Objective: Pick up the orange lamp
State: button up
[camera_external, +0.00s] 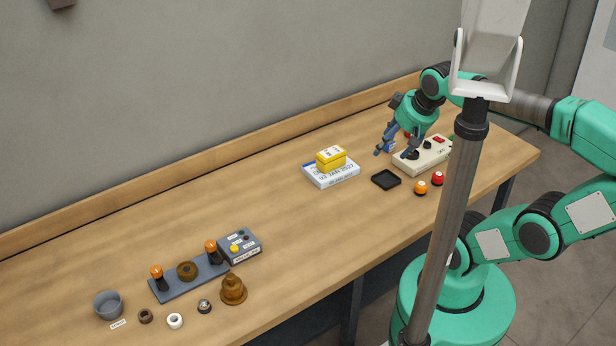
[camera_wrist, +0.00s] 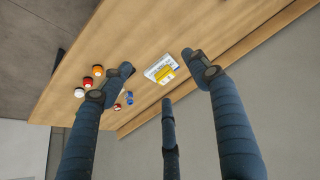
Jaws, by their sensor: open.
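The orange lamp (camera_external: 420,188) stands on a dark base near the table's front edge, left of a red lamp (camera_external: 438,178). In the wrist view a small orange-topped item (camera_wrist: 97,70) at left looks like it, beside red-topped ones (camera_wrist: 79,92). My gripper (camera_external: 394,151) is open and empty, above the table behind and left of the lamp, apart from it. Two more orange-topped pieces (camera_external: 157,272) stand on a grey plate at the far left of the table.
A beige control box (camera_external: 424,156) is by my gripper, with a black tray (camera_external: 386,180) in front. A yellow box (camera_external: 331,157) lies on a white-and-blue box (camera_external: 331,175). A grey control box (camera_external: 240,245), brass bell-shaped part (camera_external: 233,290) and grey cup (camera_external: 108,305) are at left. The table's middle is clear.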

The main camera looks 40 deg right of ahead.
jog(key=w+d+f+g, duration=0.2)
jog(key=w+d+f, duration=0.2)
jog(key=w+d, duration=0.35)
jog(key=n+g+b, duration=0.1)
jog(key=n+g, duration=0.2)
jog(key=g, duration=0.1)
send_over(413, 183)
notch_tip(413, 183, down, 24)
jog(key=shift+r, duration=0.1)
jog(key=shift+f+b, duration=1)
jog(key=shift+f, duration=3.3)
jog(key=shift+f, duration=0.15)
jog(key=shift+f+b, duration=0.75)
jog(key=shift+f, duration=1.7)
